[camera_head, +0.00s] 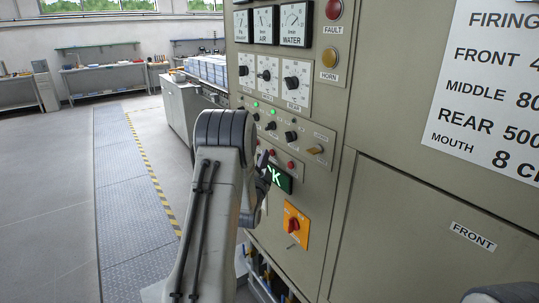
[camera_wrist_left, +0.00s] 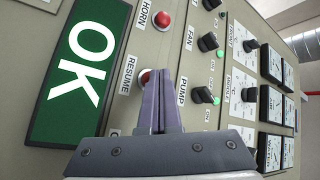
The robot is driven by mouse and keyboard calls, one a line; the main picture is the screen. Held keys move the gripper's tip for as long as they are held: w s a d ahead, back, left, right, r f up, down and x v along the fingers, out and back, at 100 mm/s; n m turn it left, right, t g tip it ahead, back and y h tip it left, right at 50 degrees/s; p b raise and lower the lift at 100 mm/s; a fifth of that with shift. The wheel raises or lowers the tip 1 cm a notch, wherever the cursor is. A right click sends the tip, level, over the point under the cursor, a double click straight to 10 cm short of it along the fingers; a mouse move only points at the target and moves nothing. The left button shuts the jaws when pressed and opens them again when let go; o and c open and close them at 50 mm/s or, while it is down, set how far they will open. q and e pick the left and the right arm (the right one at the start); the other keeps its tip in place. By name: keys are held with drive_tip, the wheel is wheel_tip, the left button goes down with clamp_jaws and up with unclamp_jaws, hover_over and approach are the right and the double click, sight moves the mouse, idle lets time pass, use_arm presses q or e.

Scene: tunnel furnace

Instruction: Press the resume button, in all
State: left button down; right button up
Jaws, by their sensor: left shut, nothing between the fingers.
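The red resume button (camera_wrist_left: 145,76), on the panel above the label RESUME, is partly hidden behind my left gripper's fingers in the left wrist view. In the head view the left gripper (camera_head: 263,158) is close to the panel, largely hidden by my arm. My right gripper is not in view.
A red horn button (camera_wrist_left: 162,19) sits beside the resume button. A green OK display (camera_wrist_left: 75,70), knobs (camera_wrist_left: 205,95) and gauges (camera_head: 266,25) are nearby. The floor at left is clear.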

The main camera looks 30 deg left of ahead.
use_arm(q)
drive_tip(key=shift+w+d, duration=0.1)
drive_tip(key=shift+w, duration=0.1)
drive_tip(key=shift+s, duration=0.1)
idle(0.4)
drive_tip(key=shift+s+a+b, duration=0.3)
drive_tip(key=shift+s+b, duration=0.2)
drive_tip(key=shift+s, duration=0.25)
drive_tip(key=shift+s+a, duration=0.1)
drive_tip(key=s, duration=0.1)
drive_tip(key=s+a+b, duration=0.1)
drive_tip(key=s, duration=0.2)
drive_tip(key=shift+s+a+b, duration=0.25)
drive_tip(key=shift+a+b, duration=0.15)
idle(0.5)
